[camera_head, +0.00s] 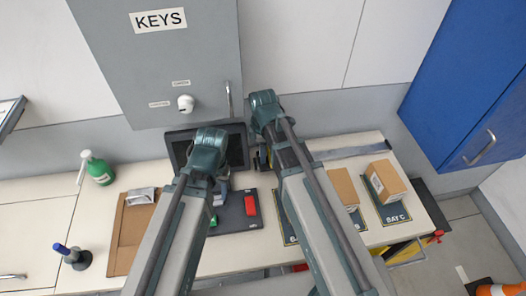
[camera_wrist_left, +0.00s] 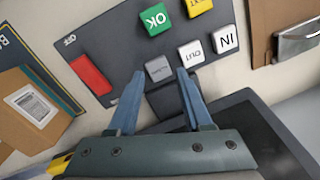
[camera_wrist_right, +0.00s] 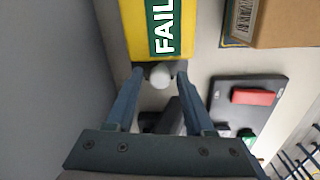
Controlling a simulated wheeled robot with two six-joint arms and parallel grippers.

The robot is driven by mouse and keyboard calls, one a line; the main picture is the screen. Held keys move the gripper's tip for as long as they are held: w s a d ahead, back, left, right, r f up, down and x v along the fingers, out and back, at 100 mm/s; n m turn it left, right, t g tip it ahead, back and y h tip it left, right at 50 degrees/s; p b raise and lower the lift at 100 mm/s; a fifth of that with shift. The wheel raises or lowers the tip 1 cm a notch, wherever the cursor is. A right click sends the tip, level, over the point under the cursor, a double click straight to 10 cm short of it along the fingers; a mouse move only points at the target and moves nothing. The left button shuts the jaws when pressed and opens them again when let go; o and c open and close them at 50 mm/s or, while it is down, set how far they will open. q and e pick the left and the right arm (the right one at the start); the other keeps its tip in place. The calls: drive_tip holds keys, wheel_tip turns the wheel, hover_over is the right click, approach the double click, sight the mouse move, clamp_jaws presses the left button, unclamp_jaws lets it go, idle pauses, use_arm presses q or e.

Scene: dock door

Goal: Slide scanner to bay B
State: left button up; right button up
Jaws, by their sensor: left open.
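A yellow unit with a green FAIL label, which looks like the scanner (camera_wrist_right: 140,28), is at the top of the right wrist view. A white knob (camera_wrist_right: 160,75) is at its near end. My right gripper (camera_wrist_right: 161,72) is open, with one finger on each side of the knob and narrow gaps between. In the head view the right arm hides most of the unit. My left gripper (camera_wrist_left: 160,74) is open and empty over a dark key panel (camera_wrist_left: 125,45), near a grey key (camera_wrist_left: 158,69). The bay C mat (camera_head: 397,219) lies at the right, under a carton.
A metal rail (camera_head: 350,152) runs along the back of the bench. Cartons (camera_head: 385,181) stand on the bay mats. A red block (camera_head: 251,205) lies on the key panel. A green bottle (camera_head: 98,170) and a clipboard (camera_head: 130,230) are at the left. A dark screen stands behind the left gripper.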

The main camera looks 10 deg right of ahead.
clamp_jaws()
idle(1.2)
